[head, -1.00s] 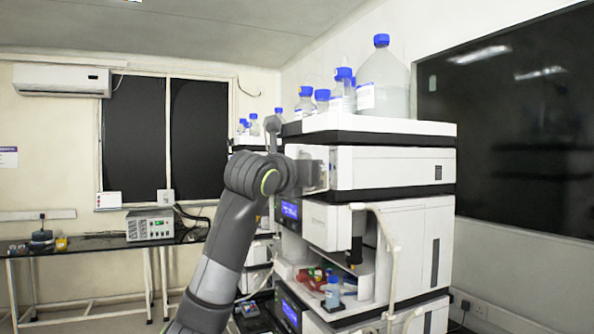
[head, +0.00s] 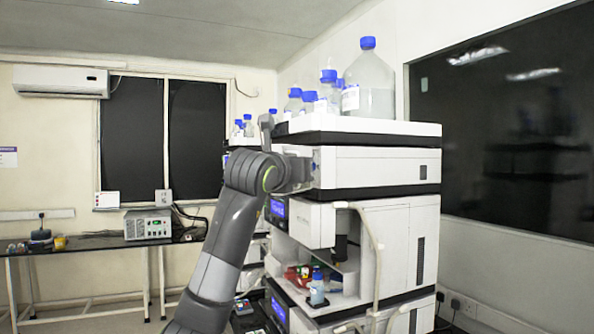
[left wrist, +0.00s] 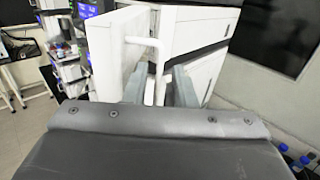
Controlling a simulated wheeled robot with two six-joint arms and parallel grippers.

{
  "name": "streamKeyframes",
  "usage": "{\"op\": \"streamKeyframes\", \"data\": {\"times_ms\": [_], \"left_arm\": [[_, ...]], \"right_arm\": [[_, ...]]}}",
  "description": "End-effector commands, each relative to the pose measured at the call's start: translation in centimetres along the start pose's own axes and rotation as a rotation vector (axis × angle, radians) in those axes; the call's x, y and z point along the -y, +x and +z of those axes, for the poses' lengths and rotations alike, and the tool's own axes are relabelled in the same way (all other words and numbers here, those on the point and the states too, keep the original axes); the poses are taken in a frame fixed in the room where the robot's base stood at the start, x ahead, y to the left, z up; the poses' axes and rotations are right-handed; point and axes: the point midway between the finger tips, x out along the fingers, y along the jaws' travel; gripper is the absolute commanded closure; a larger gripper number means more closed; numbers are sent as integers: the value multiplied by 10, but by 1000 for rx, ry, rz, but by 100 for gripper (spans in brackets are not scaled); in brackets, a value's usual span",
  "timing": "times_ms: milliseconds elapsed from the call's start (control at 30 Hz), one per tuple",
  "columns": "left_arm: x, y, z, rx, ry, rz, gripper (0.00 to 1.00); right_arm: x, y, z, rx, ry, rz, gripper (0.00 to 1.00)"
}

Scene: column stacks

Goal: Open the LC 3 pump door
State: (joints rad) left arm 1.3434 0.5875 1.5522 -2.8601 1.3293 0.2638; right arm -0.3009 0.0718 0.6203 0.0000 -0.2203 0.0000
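A tall white instrument stack (head: 375,167) stands right of centre in the head view, its modules edged in black. My left arm rises from the bottom, and its wrist end is at the front of the upper module; the fingers are hidden there. In the left wrist view, my left gripper (left wrist: 158,88) has its two grey fingers apart. A white panel (left wrist: 108,55) stands just beyond and left of them. A white bent tube or handle (left wrist: 145,42) runs down into the gap between the fingers; contact cannot be told. My right gripper is not in view.
Bottles with blue caps, including a large one (head: 368,85), stand on top of the stack. A small bottle (head: 317,290) sits in an open bay lower down. A bench with a grey box (head: 148,225) is at the left. A dark wall screen (head: 510,130) is at the right.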

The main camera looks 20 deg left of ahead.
Motion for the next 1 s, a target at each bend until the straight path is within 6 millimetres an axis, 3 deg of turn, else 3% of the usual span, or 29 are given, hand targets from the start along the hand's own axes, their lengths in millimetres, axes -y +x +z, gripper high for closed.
{"op": "streamKeyframes", "data": {"times_ms": [300, 467, 1000], "left_arm": [[0, 0, -4, -7, -1, -2, 72], [0, -15, -6, -5, 0, -2, 72], [0, -138, -6, -2, 0, -2, 72]], "right_arm": [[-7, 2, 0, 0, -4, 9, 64], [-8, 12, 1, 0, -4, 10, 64], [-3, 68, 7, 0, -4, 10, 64]]}}
